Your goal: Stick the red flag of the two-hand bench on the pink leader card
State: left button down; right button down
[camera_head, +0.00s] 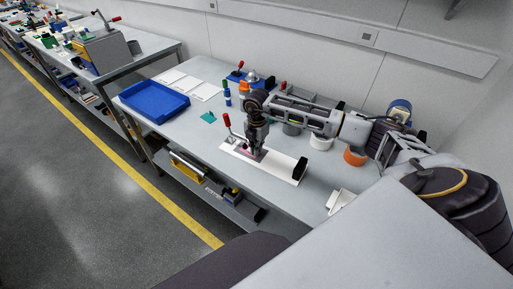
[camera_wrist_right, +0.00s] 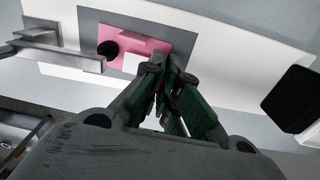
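The pink card (camera_wrist_right: 135,42) lies on a grey plate on the white fixture board (camera_wrist_right: 225,72); a black round pad presses on it and a small white patch shows near its lower edge. In the head view the board (camera_head: 286,171) is on the bench, and my right gripper (camera_head: 254,153) points down over its left part, hiding most of the card. In the right wrist view my right gripper's fingertips (camera_wrist_right: 165,60) are together at the card's near edge. I cannot make out the red flag; whether a thin piece is between the fingertips is unclear. My left gripper is not in view.
A red-handled clamp (camera_head: 227,121) stands at the board's left end, and a black block (camera_head: 300,168) at its right end. A blue tray (camera_head: 154,102), white cards (camera_head: 186,83) and a teal piece (camera_head: 208,117) lie farther left. An orange-ringed container (camera_head: 355,157) stands right.

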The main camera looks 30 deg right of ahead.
jog(key=shift+f+b, duration=0.35)
jog(key=shift+f, duration=0.3)
dwell(0.5)
jog(key=c, duration=1.6)
grip_release()
jog(key=shift+o, duration=0.2)
jog(key=shift+r, duration=0.1)
notch_tip(320, 180, up, 12)
dwell(0.4)
